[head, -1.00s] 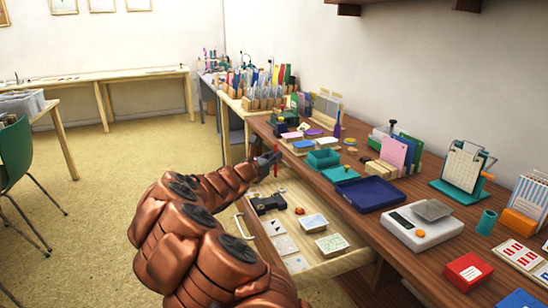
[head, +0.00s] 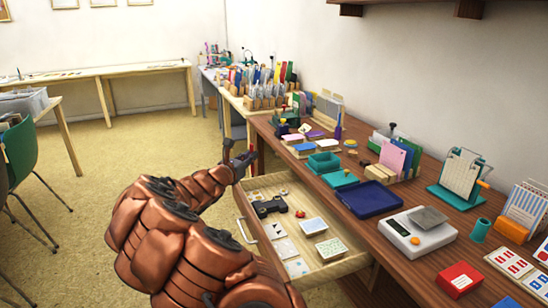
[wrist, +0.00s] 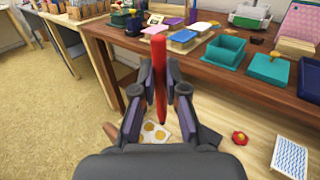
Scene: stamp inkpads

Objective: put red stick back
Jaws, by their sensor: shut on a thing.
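The red stick (wrist: 159,75) is upright between the two fingers of my gripper (wrist: 160,92) in the wrist view. My gripper is shut on it and holds it above the open drawer's far end. In the head view my gripper (head: 240,160) is at the end of my copper arm, left of the wooden bench's front edge. The stick shows there only as a small red piece (head: 251,149).
The open drawer (head: 345,268) below holds cards, a dark tool and a small red item (wrist: 239,137). On the bench are a teal box (wrist: 223,49), a blue tray (head: 369,198) and a scale (head: 418,236). Several holders with coloured items (head: 262,92) stand at the far end.

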